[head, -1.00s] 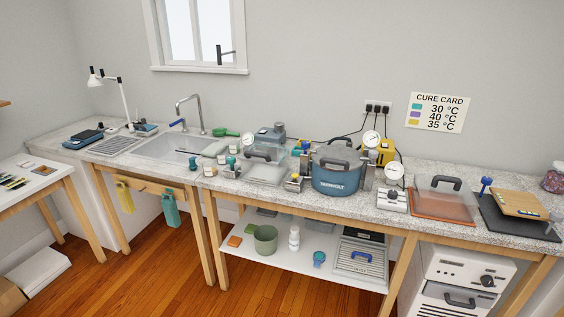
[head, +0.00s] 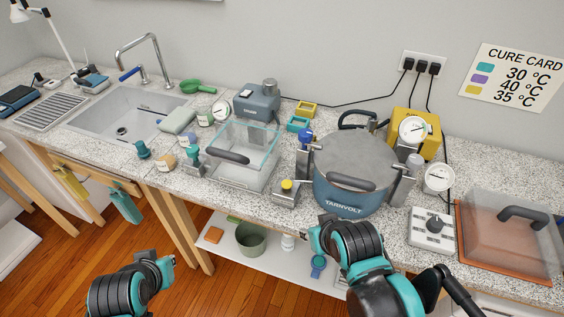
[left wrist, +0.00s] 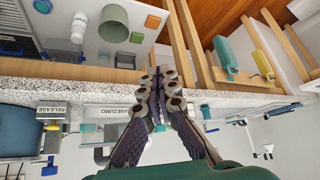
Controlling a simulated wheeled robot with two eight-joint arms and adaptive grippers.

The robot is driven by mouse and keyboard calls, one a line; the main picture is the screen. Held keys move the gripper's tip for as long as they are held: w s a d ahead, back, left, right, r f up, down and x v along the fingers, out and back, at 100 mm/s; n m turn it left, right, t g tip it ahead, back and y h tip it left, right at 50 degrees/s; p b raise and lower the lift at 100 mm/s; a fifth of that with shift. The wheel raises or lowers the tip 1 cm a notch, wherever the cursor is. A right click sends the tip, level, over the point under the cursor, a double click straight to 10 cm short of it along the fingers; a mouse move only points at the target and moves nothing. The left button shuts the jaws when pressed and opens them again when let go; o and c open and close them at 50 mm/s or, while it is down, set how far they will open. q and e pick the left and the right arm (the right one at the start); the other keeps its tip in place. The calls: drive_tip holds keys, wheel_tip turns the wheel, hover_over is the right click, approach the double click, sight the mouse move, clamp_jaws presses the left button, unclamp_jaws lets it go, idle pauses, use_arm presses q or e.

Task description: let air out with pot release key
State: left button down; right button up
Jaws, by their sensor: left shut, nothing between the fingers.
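The blue pressure pot (head: 345,190), marked TARNVOLT, stands on the counter with its grey lid on and clamps at its sides. A dial gauge (head: 412,130) stands behind it. A small block with a yellow knob (head: 286,190) is left of the pot. In the left wrist view a RELEASE label (left wrist: 52,112) shows beside the blue pot (left wrist: 20,138). I cannot clearly make out the release key. My left gripper (left wrist: 160,82) is shut and empty at the counter's front edge, apart from the pot. My right arm is in front of the pot; its fingers are not clear.
A clear-covered tray (head: 240,158) stands left of the pot. A green bin (left wrist: 113,25) stands on the shelf below. Small jars crowd the counter by the sink.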

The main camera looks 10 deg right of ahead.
use_arm(q)
drive_tip(key=shift+w, duration=0.15)
use_arm(e)
drive_tip(key=shift+w, duration=0.25)
drive_tip(key=shift+s+r, duration=0.1)
drive_tip(key=shift+o, duration=0.7)
use_arm(q)
drive_tip(key=w+d+r+h+p, duration=0.2)
drive_tip(key=w+d+r+p, duration=0.25)
drive_tip(key=d, duration=0.25)
drive_tip(key=w+d+r+m+h+p, duration=0.1)
drive_tip(key=w+d+r+p, duration=0.35)
drive_tip(key=d, duration=0.25)
drive_tip(key=w+d+r+h+p, duration=0.2)
drive_tip(key=w+d+r+p, duration=0.1)
drive_tip(key=w+d+p, duration=0.3)
drive_tip(key=w+d+g+h+p, duration=0.1)
drive_tip(key=d+p, duration=0.3)
drive_tip(key=d, duration=0.8)
drive_tip(key=shift+w+f+h, duration=0.15)
drive_tip(key=shift+w+h, duration=0.1)
drive_tip(key=shift+h, duration=0.35)
use_arm(e)
wheel_tip(320, 180, up, 19)
use_arm(q)
drive_tip(key=shift+d, duration=0.1)
